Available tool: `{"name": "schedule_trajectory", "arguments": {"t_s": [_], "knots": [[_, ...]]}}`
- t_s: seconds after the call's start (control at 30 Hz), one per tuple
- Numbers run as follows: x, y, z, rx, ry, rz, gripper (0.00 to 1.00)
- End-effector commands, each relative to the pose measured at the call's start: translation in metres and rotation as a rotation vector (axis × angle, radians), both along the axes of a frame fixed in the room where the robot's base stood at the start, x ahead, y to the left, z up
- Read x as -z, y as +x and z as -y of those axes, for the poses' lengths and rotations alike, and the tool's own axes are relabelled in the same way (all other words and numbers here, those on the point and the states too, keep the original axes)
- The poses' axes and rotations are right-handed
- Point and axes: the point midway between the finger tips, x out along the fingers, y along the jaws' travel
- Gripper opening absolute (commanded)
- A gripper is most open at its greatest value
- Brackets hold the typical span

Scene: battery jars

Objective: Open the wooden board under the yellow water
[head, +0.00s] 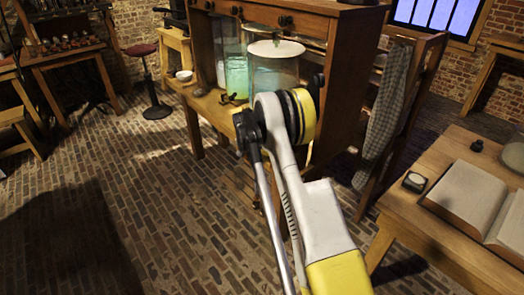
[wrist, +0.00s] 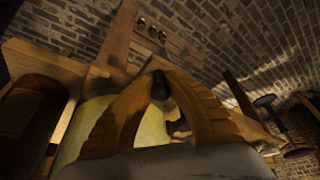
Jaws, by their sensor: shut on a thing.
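In the wrist view, my gripper (wrist: 160,80) has its two orange-brown fingers closed together around a small dark knob (wrist: 160,86). The board that the knob belongs to is mostly hidden behind the fingers. A pale yellow rounded surface (wrist: 88,122), perhaps the jar with yellow water, shows just behind the left finger. In the head view, glass jars stand inside the wooden cabinet (head: 345,60): one with green liquid (head: 236,72) and a larger lidded one (head: 275,68) with pale green liquid. My arm covers the gripper and the area below the larger jar there.
A small white bowl (head: 184,75) sits on the cabinet's ledge at left. A checked cloth (head: 382,120) hangs on a wooden rack at right. A table with an open book (head: 472,196) is at front right. A red stool (head: 150,80) stands left; the brick floor (head: 165,215) is open.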

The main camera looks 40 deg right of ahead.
Motion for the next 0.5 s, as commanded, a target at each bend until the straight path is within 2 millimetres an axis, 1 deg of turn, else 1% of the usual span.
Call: {"name": "schedule_trajectory", "arguments": {"t_s": [0.03,0.2,0.33,0.5], "knots": [[-0.001,0.002,-0.013,-0.007,0.001,0.005,0.00],[-0.001,0.000,-0.036,-0.005,0.001,0.007,0.00],[-0.001,0.000,-0.047,-0.005,0.000,0.008,0.00],[-0.002,0.000,-0.052,-0.006,0.000,0.009,0.00]]}}
